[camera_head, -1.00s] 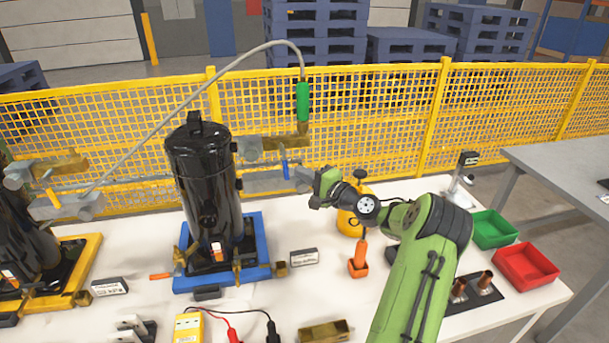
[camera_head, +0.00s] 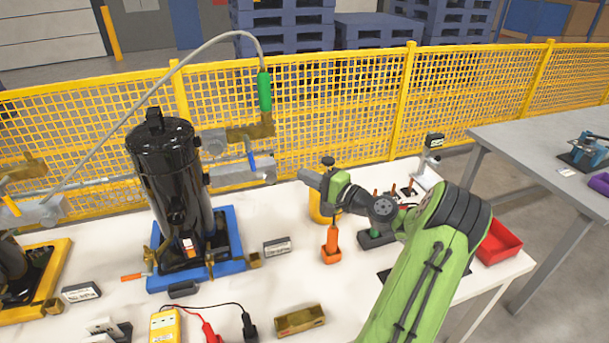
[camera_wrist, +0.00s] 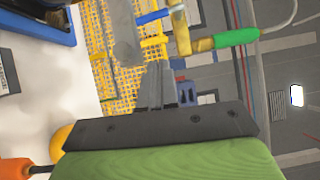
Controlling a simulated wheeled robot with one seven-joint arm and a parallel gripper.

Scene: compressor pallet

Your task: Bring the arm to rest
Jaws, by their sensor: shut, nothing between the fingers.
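My gripper (camera_head: 312,180) is at the end of my green arm, raised above the white table and pointing left toward the black compressor (camera_head: 168,180). In the wrist view my gripper (camera_wrist: 158,72) shows its two grey fingers together, with nothing between them. The compressor stands upright on a blue pallet (camera_head: 230,222), with a gap between it and my gripper. A brass fitting (camera_head: 250,130) with a green-sleeved hose (camera_head: 265,92) stands out at the compressor's upper right. My arm hides part of the table's right side.
An orange-handled tool (camera_head: 332,242) stands under my gripper, near a partly hidden yellow object (camera_head: 316,208). A red bin (camera_head: 498,243) is at the table's right end. A yellow mesh fence (camera_head: 330,120) runs behind. A multimeter (camera_head: 165,327) and brass block (camera_head: 300,320) lie in front.

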